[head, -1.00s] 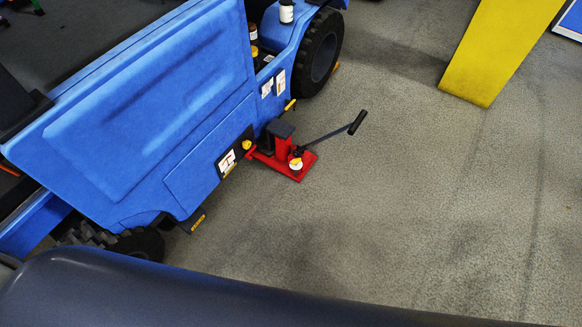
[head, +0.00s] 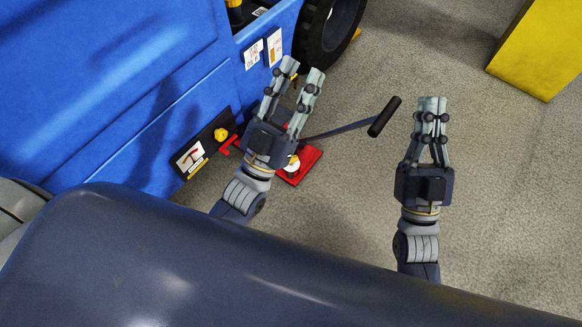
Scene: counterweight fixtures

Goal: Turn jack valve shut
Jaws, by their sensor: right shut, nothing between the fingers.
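A red jack (head: 311,156) stands on the floor beside the blue vehicle. Its lever ends in a black grip (head: 384,117) and points up to the right. A round white and yellow part (head: 293,164) shows on the jack's base; I cannot tell whether it is the valve. My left gripper (head: 302,73) is in front of the jack in the head view and hides most of its body. Its fingers are apart and nothing shows between them. My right gripper (head: 432,104) is to the right of the lever grip, with its fingers together and empty.
The blue vehicle (head: 110,70) fills the left side, with a black tyre (head: 332,30) at the top. A yellow block (head: 542,50) stands at the upper right. The grey floor (head: 510,200) on the right is clear.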

